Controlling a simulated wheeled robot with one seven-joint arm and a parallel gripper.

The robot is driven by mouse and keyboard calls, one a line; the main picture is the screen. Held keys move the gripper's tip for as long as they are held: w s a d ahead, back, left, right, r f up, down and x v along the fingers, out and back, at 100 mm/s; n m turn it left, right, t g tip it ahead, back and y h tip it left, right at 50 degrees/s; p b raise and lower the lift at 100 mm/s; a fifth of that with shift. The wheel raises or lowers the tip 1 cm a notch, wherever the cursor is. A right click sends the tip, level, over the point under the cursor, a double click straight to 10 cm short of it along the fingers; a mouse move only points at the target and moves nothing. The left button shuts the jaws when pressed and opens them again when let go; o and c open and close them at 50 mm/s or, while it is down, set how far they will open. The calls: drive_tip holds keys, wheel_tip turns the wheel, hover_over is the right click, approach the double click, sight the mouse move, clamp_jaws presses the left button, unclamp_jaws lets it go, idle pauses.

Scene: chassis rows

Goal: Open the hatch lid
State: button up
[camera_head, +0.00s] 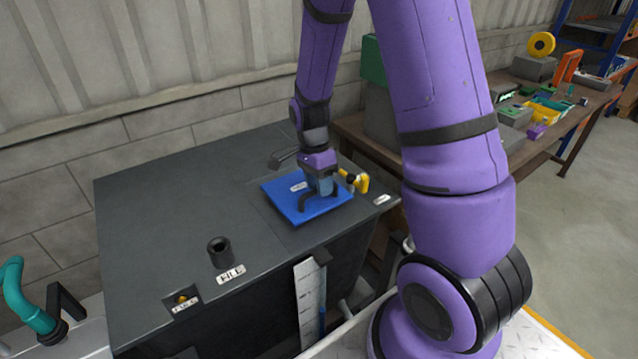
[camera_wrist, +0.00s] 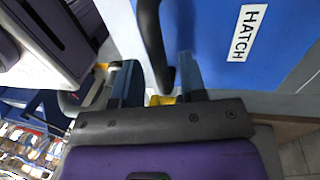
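The hatch lid (camera_head: 279,194) is a blue square panel lying flat and closed on the dark cabinet top. In the wrist view the lid (camera_wrist: 210,85) bears a white HATCH label (camera_wrist: 248,33). A black bar handle (camera_head: 303,205) stands on the lid; it also shows in the wrist view (camera_wrist: 152,35). My gripper (camera_head: 319,190) is over the lid at the handle. In the wrist view its two fingers (camera_wrist: 160,78) are apart, with the handle's end between them, nearer the right finger. I cannot tell whether they touch it. The gripper hides part of the lid.
A yellow part (camera_head: 355,182) sits beside the lid's right edge. A short black pipe (camera_head: 219,251) stands on the cabinet top (camera_head: 160,210) near a FILL label. A workbench (camera_head: 570,120) with several small items stands at the right. The cabinet top left of the lid is mostly clear.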

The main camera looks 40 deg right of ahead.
clamp_jaws()
